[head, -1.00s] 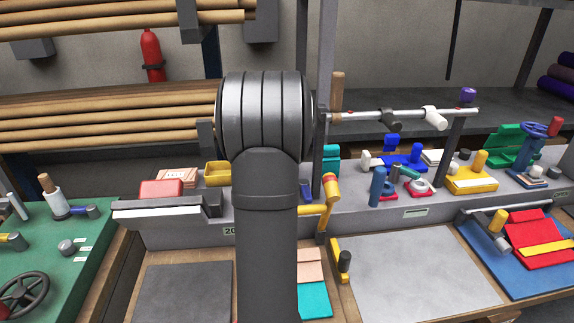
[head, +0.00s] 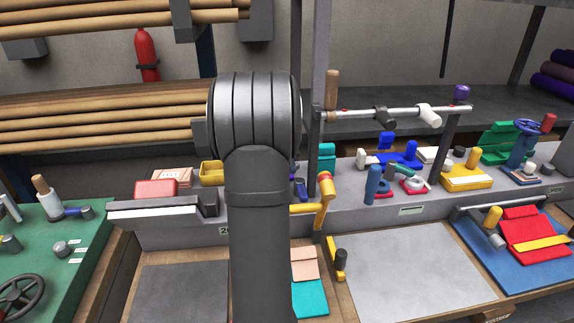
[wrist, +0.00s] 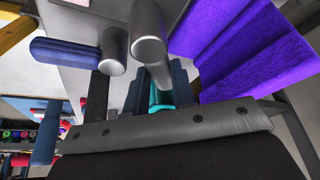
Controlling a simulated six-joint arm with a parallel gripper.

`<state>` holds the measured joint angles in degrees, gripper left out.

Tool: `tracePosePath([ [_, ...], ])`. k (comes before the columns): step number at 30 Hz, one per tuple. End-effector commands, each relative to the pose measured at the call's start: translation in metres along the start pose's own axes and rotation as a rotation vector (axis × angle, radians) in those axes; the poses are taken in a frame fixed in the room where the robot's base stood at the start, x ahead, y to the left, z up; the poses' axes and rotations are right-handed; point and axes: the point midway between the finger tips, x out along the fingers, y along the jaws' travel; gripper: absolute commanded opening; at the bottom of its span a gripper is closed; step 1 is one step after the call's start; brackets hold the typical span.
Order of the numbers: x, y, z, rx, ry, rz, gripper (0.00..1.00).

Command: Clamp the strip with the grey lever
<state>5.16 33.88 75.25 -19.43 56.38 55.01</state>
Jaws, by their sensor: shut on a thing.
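My gripper (wrist: 140,92) is in the wrist view, its fingers rising from a grey screwed palm plate. It is shut on what looks like the grey lever (wrist: 147,30), a smooth metal bar with a rounded end. A second, smaller grey cylinder (wrist: 112,50) is close beside it on the left. A folded purple felt strip (wrist: 245,45) fills the upper right of the wrist view, close to the lever. I cannot tell whether the lever touches the strip. In the head view my arm hides the gripper, and I cannot make out the strip or lever there.
A blue padded bar (wrist: 65,52) is left of the lever in the wrist view. In the head view, a yellow lever (head: 324,190) stands right of my arm. A rail (head: 400,110) carries dark and white handles. A pale board (head: 410,265) lies bare at front right.

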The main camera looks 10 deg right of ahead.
Motion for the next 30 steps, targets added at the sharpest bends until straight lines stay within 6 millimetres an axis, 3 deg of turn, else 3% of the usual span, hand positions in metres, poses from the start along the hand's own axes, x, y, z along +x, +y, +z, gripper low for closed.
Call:
tracePosePath([
  [2, 0.001, 0.001, 0.002, 0.004, -0.005, 0.004, 0.0],
  [3, 0.001, 0.001, 0.002, 0.004, -0.005, 0.004, 0.27],
  [6, 0.001, 0.001, 0.001, 0.003, -0.004, 0.003, 0.45],
  [14, 0.0, 0.001, 0.001, 0.001, -0.002, 0.001, 0.45],
  [19, -0.013, 0.0, 0.0, 0.001, 0.0, -0.002, 0.45],
  [30, -0.097, 0.0, 0.0, 0.001, 0.001, -0.003, 0.45],
])
